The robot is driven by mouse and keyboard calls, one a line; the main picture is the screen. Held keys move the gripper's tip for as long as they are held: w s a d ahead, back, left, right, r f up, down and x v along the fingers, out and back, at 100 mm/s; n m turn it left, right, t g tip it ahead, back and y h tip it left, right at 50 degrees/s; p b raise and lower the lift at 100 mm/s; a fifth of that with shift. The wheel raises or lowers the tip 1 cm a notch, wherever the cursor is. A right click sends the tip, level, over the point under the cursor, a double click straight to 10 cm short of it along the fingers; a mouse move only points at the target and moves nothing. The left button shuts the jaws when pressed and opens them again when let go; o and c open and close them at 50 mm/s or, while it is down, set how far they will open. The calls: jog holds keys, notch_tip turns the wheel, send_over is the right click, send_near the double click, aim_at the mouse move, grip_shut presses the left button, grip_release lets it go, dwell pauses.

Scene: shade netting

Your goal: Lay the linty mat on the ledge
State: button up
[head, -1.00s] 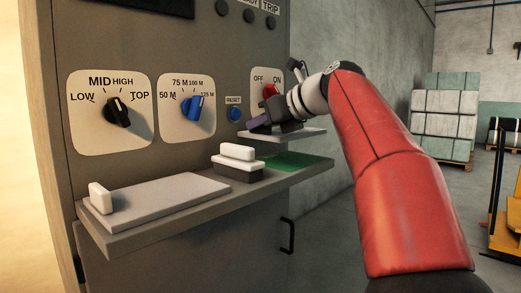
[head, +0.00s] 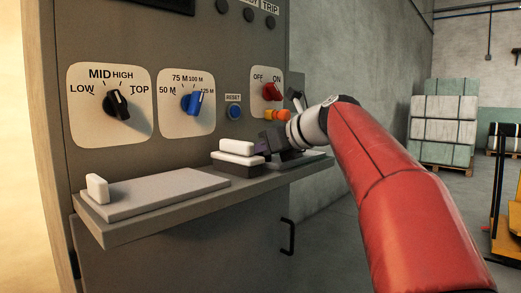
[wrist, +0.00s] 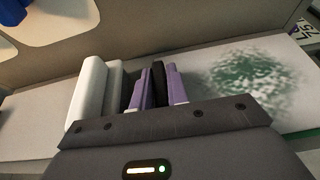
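The linty mat (wrist: 209,112) is a pale flat plate with a speckled green patch. In the head view its grey edge (head: 316,160) shows at the right end of the ledge (head: 150,222). My gripper (wrist: 158,92) has its purple fingers closed on a black upright grip, which seems to belong to the mat. In the head view my gripper (head: 266,146) is low over the ledge, just right of a white-topped block with a dark base (head: 238,154). The mat lies on or just above the ledge; I cannot tell whether it touches. My gripper hides its left end.
A grey plate with a white upright block (head: 97,188) lies on the ledge's left part. The panel above carries a black knob (head: 118,105), blue knob (head: 192,103), blue reset button (head: 235,112), red switch (head: 271,92) and orange part (head: 277,114).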

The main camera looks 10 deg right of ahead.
jog(key=o, duration=0.3)
jog(key=v, duration=1.2)
jog(key=s+a+f+n+g+h, duration=0.1)
jog(key=s+f+n+h, duration=0.1)
jog(key=s+f+n, duration=0.5)
jog(key=s+a+f+n+g+h, duration=0.2)
jog(key=s+f+n, duration=0.6)
jog(key=f+n, duration=0.4)
jog(key=s+a+f+n+g+h+p, duration=0.1)
jog(key=s+f+n+h, duration=0.3)
jog(key=f, duration=1.4)
jog(key=shift+s+a+f+n+g, duration=0.1)
jog(key=shift+s+n+g, duration=0.15)
jog(key=shift+s+n, duration=0.5)
jog(key=shift+s+r+n+g, duration=0.1)
jog(key=shift+s+n+g, duration=0.2)
jog(key=shift+n, duration=0.9)
jog(key=shift+s+a+f+n+g, duration=0.15)
jog(key=shift+s+n, duration=0.45)
jog(key=shift+n, duration=0.35)
jog(key=shift+d, duration=0.1)
